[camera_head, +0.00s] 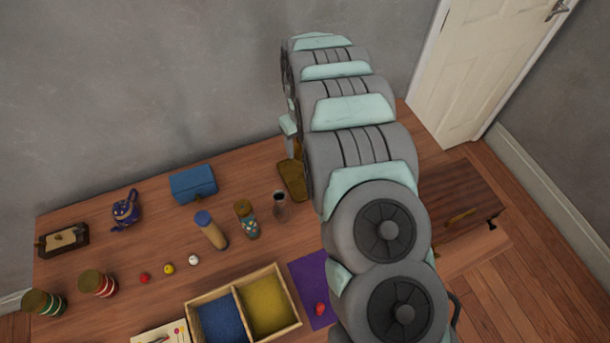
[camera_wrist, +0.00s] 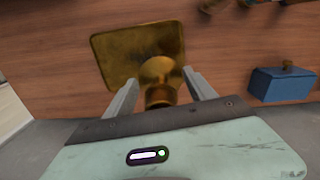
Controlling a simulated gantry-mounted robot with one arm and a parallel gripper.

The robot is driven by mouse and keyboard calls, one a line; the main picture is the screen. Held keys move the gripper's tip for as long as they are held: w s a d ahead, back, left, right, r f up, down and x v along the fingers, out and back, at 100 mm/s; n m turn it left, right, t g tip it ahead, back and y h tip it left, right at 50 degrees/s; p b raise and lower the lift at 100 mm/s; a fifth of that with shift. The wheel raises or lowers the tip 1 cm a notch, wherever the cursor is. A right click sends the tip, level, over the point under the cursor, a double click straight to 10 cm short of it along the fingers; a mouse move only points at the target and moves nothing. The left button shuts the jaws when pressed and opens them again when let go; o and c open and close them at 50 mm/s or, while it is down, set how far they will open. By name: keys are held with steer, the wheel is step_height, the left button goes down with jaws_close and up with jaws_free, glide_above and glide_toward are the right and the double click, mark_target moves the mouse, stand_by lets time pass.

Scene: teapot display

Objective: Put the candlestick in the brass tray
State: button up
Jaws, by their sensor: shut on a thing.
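In the wrist view, my gripper (camera_wrist: 163,79) is shut on the brass candlestick (camera_wrist: 160,94), one finger on each side. The candlestick's flared round end shows over one edge of the brass tray (camera_wrist: 112,46). I cannot tell whether it touches the tray. In the head view, the brass tray (camera_head: 293,183) lies on the table near the wall, partly behind my arm. A small brass part of the candlestick (camera_head: 297,149) shows just above it.
A blue box (camera_head: 193,184) stands left of the tray, and a small dark glass vessel (camera_head: 279,204) is in front. A patterned jar (camera_head: 246,219) and a blue-topped cylinder (camera_head: 211,230) stand nearby. A divided wooden box (camera_head: 293,290) is nearer the front.

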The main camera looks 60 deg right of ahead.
glide_above(303, 177)
step_height(303, 177, down, 10)
steer(key=shift+r+p, duration=0.1)
steer(key=shift+p, duration=0.2)
steer(key=shift+f, duration=2.15)
steer(key=shift+f+b, duration=0.15)
steer(key=shift+b, duration=0.2)
steer(key=o, duration=1.7)
steer(key=shift+w+d+r, duration=0.1)
steer(key=shift+r, duration=0.6)
step_height(303, 177, up, 11)
steer(key=shift+p, duration=0.55)
